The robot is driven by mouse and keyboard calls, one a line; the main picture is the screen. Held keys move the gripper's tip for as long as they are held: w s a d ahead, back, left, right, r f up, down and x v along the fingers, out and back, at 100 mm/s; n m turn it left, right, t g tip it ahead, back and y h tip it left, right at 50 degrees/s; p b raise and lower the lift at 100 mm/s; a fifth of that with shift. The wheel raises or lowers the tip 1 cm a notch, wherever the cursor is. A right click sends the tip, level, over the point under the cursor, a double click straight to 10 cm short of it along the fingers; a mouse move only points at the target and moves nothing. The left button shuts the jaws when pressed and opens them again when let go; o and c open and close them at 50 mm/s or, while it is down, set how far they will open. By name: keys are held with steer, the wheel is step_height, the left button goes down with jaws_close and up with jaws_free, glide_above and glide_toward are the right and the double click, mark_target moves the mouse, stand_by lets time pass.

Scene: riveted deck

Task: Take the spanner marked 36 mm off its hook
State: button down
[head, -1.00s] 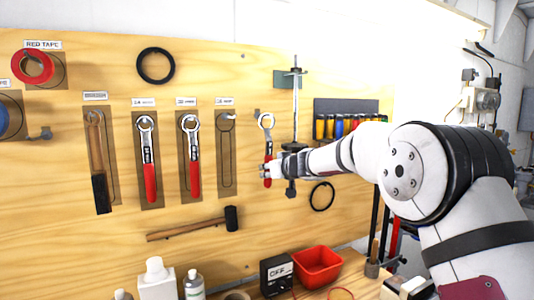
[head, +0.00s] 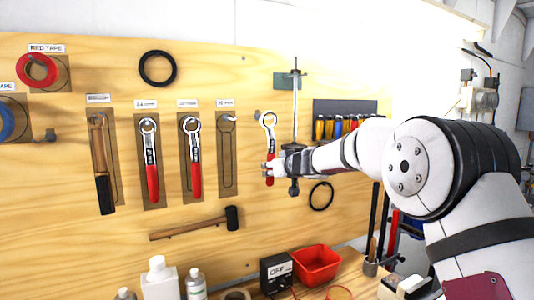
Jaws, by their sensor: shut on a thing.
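My gripper (head: 269,171) is shut on the red handle of a spanner (head: 269,123). This spanner is upright, its silver ring end up, to the right of an empty spanner outline (head: 228,155) with a bare hook at its top. The label (head: 226,103) above that outline is too small to read surely. Two more red-handled spanners hang on their hooks to the left, one on the left (head: 149,160) and one in the middle (head: 193,160). My gripper hides part of the held handle. The gap between the held spanner and the board is hard to judge.
A vertical rod with a clamp (head: 295,110) is close to the right of the held spanner. A screwdriver rack (head: 345,107) is farther right. A hammer (head: 205,223) hangs below. A red bin (head: 315,265), a dark box (head: 276,272) and bottles (head: 158,278) stand on the bench.

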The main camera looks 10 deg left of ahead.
steer(key=s+d+p, duration=0.3)
steer(key=s, duration=0.2)
steer(key=shift+d+r, duration=0.15)
steer(key=shift+r, duration=0.05)
stand_by(1.0)
steer(key=s+d+p, duration=0.4)
steer(key=s+p, duration=0.1)
steer(key=s, duration=0.1)
steer(key=shift+s+d, duration=0.25)
steer(key=shift+s, duration=0.05)
stand_by(0.3)
